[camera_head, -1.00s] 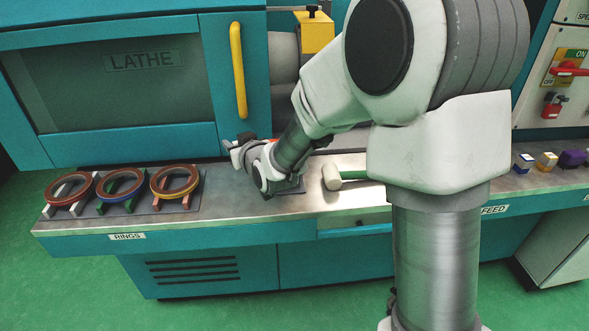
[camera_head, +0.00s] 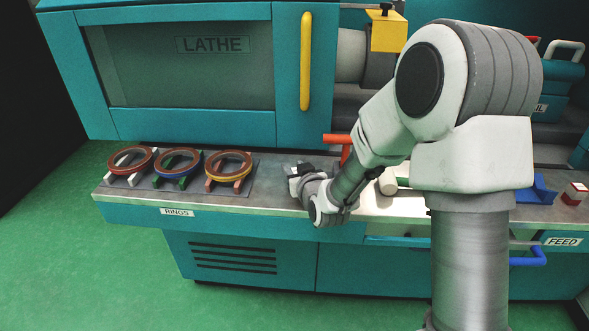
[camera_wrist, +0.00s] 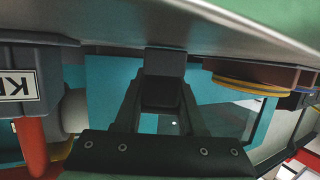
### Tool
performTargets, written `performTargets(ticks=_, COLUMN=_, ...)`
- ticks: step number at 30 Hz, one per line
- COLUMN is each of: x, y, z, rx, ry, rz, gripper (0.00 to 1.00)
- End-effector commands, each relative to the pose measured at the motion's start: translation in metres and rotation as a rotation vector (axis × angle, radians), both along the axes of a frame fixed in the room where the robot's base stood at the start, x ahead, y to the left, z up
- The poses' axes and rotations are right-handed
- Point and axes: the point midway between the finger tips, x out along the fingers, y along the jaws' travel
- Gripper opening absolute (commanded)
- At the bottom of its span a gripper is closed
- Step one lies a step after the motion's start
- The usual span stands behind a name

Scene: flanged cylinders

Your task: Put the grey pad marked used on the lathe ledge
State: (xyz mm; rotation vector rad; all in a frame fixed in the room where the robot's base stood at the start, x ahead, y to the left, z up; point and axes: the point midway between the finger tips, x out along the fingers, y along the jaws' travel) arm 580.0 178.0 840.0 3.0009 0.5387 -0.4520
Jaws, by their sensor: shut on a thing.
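My gripper (camera_head: 298,172) is low over the lathe ledge (camera_head: 270,204), between the ring stands and a red T-shaped handle. In the wrist view my gripper (camera_wrist: 162,100) is shut on a small dark grey piece, which looks like the grey pad (camera_wrist: 162,92). Its mark cannot be read. In the head view the pad is mostly hidden by the gripper and wrist. I cannot tell whether the pad touches the ledge.
Several brown rings (camera_head: 229,163) rest on coloured stands to the left. The red handle (camera_head: 338,139) stands close to the right of my wrist. A pale mallet head (camera_head: 388,182) lies beyond my forearm. The yellow door handle (camera_head: 306,62) is above.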

Motion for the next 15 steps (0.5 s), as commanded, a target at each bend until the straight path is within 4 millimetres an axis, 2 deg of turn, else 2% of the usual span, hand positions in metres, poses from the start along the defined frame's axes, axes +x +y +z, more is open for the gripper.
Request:
performTargets(ticks=4, x=0.0002, y=0.0, z=-0.004, rx=0.0, ry=-0.001, rz=0.0, gripper=0.0)
performTargets(ticks=5, x=0.0001, y=0.0, z=-0.003, rx=0.0, ry=0.0, rz=0.0, gripper=0.43)
performTargets(ticks=9, x=0.0001, y=0.0, z=-0.0025, rx=0.0, ry=0.0, rz=0.0, gripper=0.68)
performTargets(ticks=15, x=0.0001, y=0.0, z=-0.0025, rx=0.0, ry=0.0, rz=0.0, gripper=0.69)
